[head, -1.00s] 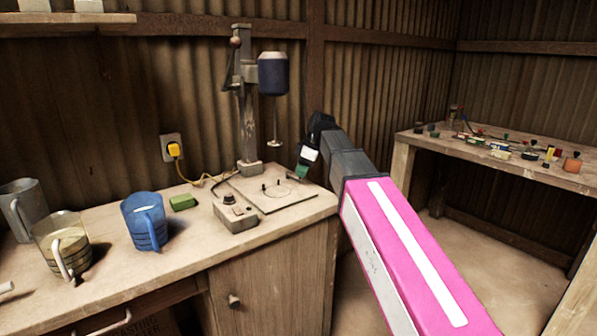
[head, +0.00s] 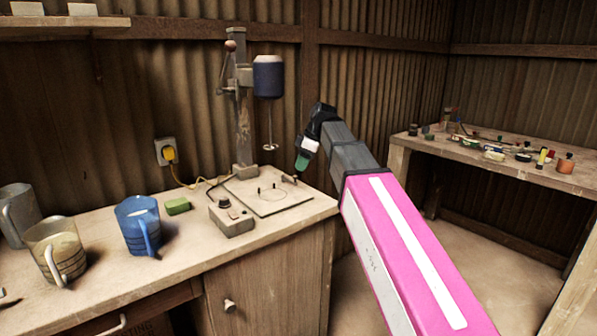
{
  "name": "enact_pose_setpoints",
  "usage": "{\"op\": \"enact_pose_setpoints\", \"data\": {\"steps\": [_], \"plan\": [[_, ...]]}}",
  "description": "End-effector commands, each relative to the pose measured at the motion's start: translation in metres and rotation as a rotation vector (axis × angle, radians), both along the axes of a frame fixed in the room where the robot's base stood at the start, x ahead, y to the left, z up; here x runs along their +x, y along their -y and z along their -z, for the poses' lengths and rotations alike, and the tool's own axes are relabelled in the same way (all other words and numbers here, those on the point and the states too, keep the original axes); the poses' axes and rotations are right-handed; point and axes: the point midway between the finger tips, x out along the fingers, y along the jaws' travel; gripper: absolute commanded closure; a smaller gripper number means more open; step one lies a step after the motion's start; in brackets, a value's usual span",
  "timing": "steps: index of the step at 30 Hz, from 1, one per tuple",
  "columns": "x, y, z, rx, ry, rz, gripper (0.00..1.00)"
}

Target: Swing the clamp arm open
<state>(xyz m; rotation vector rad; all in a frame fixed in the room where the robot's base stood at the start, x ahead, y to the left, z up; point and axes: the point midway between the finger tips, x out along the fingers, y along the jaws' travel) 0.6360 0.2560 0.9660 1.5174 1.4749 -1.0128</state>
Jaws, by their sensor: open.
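The press stands at the back right of the wooden bench, with a grey column (head: 243,125), a dark blue motor head (head: 268,77) and a thin stirrer-like shaft below it. Its flat base plate (head: 262,207) bears a drawn circle and two short dark pegs. A small dark part (head: 290,179) at the plate's right back edge may be the clamp arm; it is too small to tell how it is set. My gripper (head: 302,163), with a green fingertip, is open just above and right of that part, pointing down, apparently not touching. The gap between its fingers is hidden.
A control box (head: 231,219) with a knob sits before the plate. A yellow plug (head: 169,154) has a cord. A cluttered second bench (head: 470,163) stands right.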

Motion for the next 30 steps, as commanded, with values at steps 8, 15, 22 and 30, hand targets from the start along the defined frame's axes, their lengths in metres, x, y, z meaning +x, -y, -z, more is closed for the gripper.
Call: {"op": "enact_pose_setpoints", "data": {"steps": [8, 15, 22, 30], "plan": [[0.000, 0.018, -0.043, 0.001, 0.001, 0.000, 0.55], [-0.001, 0.024, -0.058, 0.001, -0.001, -0.001, 0.55], [-0.001, 0.024, -0.059, 0.000, -0.001, -0.001, 0.55], [-0.001, 0.024, -0.059, 0.000, 0.000, 0.000, 0.55]]}}
